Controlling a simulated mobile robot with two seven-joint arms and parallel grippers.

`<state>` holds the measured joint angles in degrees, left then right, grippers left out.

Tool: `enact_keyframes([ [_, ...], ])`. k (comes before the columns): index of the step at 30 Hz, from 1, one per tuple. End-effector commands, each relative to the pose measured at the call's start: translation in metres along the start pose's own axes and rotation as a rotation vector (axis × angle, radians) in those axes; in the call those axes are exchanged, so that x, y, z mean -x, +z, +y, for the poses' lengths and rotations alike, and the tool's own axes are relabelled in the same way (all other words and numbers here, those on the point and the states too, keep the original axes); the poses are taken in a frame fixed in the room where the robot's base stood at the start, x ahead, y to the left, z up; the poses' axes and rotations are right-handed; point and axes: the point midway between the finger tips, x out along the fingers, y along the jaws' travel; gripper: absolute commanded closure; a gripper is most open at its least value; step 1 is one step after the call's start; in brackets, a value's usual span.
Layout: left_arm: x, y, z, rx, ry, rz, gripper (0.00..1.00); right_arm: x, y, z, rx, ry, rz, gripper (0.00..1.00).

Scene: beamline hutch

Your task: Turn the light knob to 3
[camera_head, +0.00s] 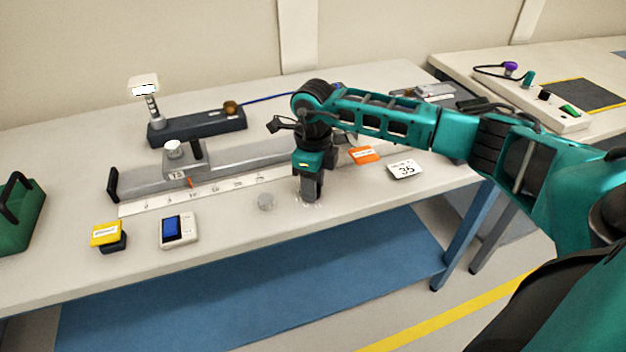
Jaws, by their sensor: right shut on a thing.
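My right gripper (311,196) points straight down at the front part of the table, right of centre. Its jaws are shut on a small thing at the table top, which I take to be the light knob. The fingers hide the knob itself, so its pointer and setting cannot be read. Pale marks (318,205) show on the table around the fingertips. My left gripper is not in view.
Behind are a scale strip (200,190) and a rail with a white knob (174,148).

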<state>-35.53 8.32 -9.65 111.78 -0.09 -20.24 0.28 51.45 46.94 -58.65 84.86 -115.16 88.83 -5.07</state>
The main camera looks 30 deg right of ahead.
Motion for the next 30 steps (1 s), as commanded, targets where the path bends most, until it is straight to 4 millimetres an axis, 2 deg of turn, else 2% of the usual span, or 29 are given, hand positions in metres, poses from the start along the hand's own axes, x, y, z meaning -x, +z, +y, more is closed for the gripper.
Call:
enact_keyframes([
  [18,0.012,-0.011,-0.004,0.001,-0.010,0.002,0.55,0.002,0.000,0.000,-0.549,-0.001,0.002,0.95],
  [30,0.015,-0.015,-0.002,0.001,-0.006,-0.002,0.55,0.001,0.000,0.000,-0.729,-0.001,0.000,0.95],
])
